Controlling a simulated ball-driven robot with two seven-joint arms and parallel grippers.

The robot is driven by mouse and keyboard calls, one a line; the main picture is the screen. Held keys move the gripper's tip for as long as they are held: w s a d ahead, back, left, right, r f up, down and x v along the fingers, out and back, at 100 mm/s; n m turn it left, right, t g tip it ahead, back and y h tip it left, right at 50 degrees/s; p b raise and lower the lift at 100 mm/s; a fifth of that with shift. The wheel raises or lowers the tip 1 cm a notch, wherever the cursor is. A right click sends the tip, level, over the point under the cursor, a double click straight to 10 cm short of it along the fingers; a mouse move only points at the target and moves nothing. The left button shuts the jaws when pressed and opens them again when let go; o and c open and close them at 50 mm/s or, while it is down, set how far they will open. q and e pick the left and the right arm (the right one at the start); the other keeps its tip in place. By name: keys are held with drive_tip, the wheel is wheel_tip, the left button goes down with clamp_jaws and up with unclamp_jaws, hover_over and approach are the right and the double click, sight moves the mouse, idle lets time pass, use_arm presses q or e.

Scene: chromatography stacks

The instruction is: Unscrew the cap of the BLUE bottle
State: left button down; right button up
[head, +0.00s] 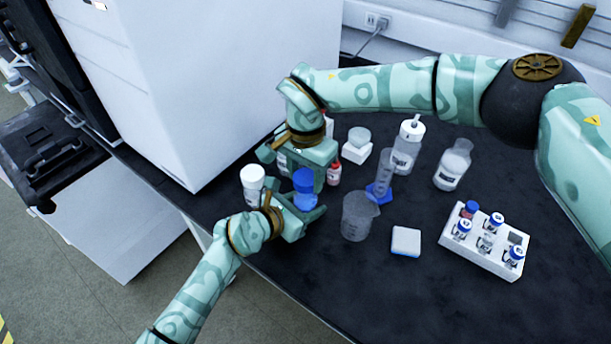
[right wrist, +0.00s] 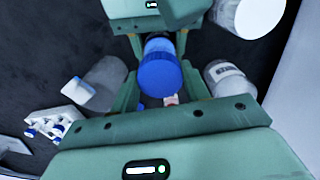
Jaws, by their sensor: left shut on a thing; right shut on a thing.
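The blue bottle shows mainly as its blue cap (head: 305,176), low between my two grippers at the table's left edge. The cap fills the middle of the right wrist view (right wrist: 160,76). My left gripper (head: 301,203) is shut on the bottle's body from the near side and hides most of it. My right gripper (head: 302,172) reaches in from the far side, its fingers on either side of the cap, shut on it. The left gripper also shows at the top of the right wrist view (right wrist: 160,38). I cannot tell whether the cap is loose on the neck.
A white-capped bottle (head: 253,187) stands close left of the grippers. A small red-capped bottle (head: 334,174) is just right. A beaker (head: 357,218), a cylinder (head: 384,172), a sponge-like block (head: 406,241) and a vial rack (head: 463,248) stand farther right. A white cabinet (head: 200,80) rises behind.

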sight(305, 177)
drive_tip(key=shift+r, duration=2.05)
use_arm(q)
drive_tip(key=c, duration=0.6)
unclamp_jaws()
drive_tip(key=shift+o, duration=0.2)
drive_tip(key=p+v, duration=0.4)
drive_tip(key=v, duration=0.7)
drive_tip(key=shift+s+a+p, duration=0.1)
drive_tip(key=shift+p, duration=0.2)
drive_tip(key=shift+s+a+r, duration=0.1)
drive_tip(key=shift+s+a, duration=0.2)
drive_tip(key=shift+a, duration=0.1)
use_arm(e)
wheel_tip(305, 177, up, 6)
drive_tip(key=shift+s+r, duration=0.2)
drive_tip(key=shift+s, duration=0.15)
